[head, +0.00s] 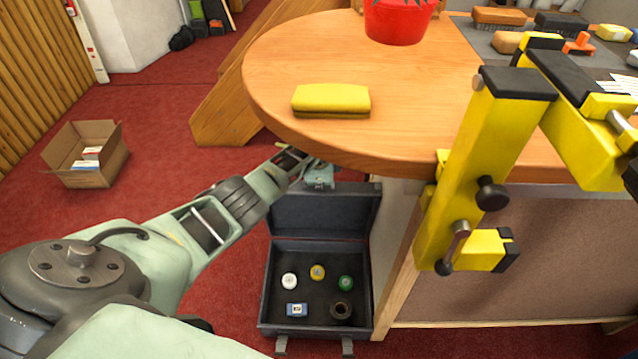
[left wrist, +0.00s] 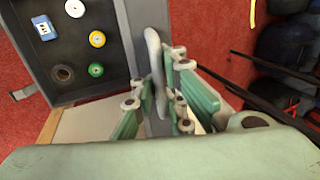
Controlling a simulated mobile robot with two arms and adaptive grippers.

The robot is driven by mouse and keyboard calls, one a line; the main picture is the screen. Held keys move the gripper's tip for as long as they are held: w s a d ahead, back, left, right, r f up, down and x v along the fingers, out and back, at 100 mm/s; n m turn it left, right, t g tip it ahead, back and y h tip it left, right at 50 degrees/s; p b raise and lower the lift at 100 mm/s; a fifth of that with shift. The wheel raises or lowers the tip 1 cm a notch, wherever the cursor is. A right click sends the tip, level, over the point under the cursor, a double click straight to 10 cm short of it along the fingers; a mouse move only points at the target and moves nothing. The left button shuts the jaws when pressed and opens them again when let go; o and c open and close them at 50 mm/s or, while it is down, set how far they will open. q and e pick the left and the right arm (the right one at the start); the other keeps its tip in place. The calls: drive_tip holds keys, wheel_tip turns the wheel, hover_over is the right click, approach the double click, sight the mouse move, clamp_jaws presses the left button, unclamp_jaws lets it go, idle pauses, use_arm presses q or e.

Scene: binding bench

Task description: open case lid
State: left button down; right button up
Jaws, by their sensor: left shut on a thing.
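A dark grey case (head: 265,290) stands open on the red floor beside the bench. Its lid (head: 325,213) is raised at the back. Inside lie a white roll, a yellow roll, a green roll, a blue box and a dark ring-shaped item. My left gripper (head: 318,178) is at the lid's upper edge, partly below the table rim. In the left wrist view, the green fingers of my left gripper (left wrist: 165,95) are closed around a grey loop-shaped handle (left wrist: 154,60) by the lid. The case interior (left wrist: 110,65) also shows there. My right gripper is not in view.
A yellow clamp (head: 480,165) hangs at the right. A cardboard box (head: 85,155) sits on open floor at left.

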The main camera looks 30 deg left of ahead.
use_arm(q)
drive_tip(key=shift+w+d+r, duration=0.4)
drive_tip(key=shift+w+r, duration=0.05)
drive_tip(key=shift+w, duration=0.05)
drive_tip(key=c, duration=2.1)
unclamp_jaws()
drive_tip(key=shift+o, duration=1.3)
drive_tip(key=shift+s+d, duration=0.1)
drive_tip(key=shift+s, duration=0.05)
drive_tip(key=shift+s+f, duration=0.1)
drive_tip(key=shift+s+a, duration=0.1)
drive_tip(key=shift+a, duration=0.2)
drive_tip(key=v, duration=1.2)
